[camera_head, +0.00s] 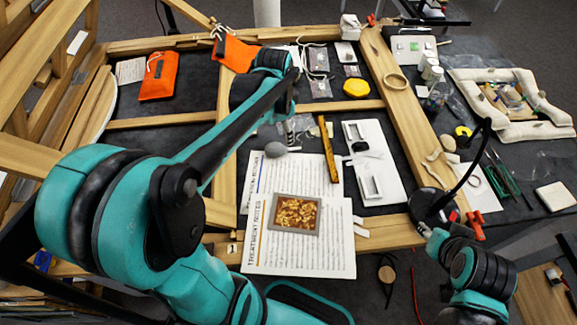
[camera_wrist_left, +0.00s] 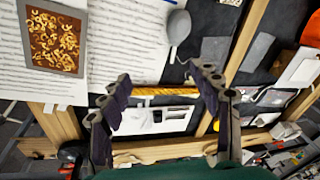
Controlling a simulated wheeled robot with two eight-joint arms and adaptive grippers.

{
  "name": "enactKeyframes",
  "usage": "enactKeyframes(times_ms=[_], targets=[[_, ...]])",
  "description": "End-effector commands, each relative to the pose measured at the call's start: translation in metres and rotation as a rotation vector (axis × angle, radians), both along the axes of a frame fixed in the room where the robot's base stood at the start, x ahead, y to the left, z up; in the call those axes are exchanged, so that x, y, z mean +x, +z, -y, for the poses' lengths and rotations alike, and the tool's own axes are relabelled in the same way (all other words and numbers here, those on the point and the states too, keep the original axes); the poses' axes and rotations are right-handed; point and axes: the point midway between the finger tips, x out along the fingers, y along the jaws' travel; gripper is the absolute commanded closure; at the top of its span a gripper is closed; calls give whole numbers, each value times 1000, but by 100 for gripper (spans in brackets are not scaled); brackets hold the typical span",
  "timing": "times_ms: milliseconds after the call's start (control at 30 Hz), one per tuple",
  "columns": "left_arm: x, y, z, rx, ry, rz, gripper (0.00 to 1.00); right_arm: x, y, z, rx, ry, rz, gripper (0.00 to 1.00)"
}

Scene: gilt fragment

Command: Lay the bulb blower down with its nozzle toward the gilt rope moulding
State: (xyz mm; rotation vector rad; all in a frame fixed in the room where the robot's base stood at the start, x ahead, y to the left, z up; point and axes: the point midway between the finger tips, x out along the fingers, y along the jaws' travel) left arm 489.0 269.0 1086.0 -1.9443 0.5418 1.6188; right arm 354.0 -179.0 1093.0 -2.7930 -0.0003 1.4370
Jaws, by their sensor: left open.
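The bulb blower (camera_head: 275,149) is a grey bulb lying at the top edge of the printed sheets in the head view. In the left wrist view the bulb (camera_wrist_left: 179,26) has a thin nozzle running down toward the gilt rope moulding (camera_wrist_left: 160,91), with a gap between them. The moulding (camera_head: 328,150) is a slim golden bar to the right of the blower in the head view. My left gripper (camera_wrist_left: 160,74) is open and empty, its fingers spread over the moulding area; the blower is outside them. My right arm shows at lower right; its finger state is unclear.
A gilt fragment in a grey tray (camera_head: 271,213) lies on the printed sheets (camera_head: 310,258). White panels (camera_head: 385,185) lie right of the moulding. Wooden beams (camera_head: 400,100) frame the dark surface. A black lamp (camera_head: 470,165) stands near my right arm. Orange pouches (camera_head: 158,76) lie at the back left.

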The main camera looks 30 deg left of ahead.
Motion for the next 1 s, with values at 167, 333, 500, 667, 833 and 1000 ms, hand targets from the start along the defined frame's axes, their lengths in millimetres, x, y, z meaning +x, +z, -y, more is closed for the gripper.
enactKeyframes(times_ms=[167, 333, 500, 667, 833, 1000], targets=[[-55, 21, 42, -60, 227, 161, 37, 0, 0, 0, 0, 0, 0, 60], [-100, 21, 70, -165, 431, 303, 37, 0, 0, 0, 0, 0, 0, 60], [-127, 12, 86, -264, 567, 389, 37, 0, 0, 0, 0, 0, 0, 60], [-136, 8, 91, -307, 621, 419, 37, 0, 0, 0, 0, 0, 0, 60], [-136, 8, 91, -313, 627, 423, 37, 0, 0, 0, 0, 0, 0, 60], [-136, 4, 91, -311, 627, 421, 37, 0, -3, 0, 0, 0, 0, 60]])
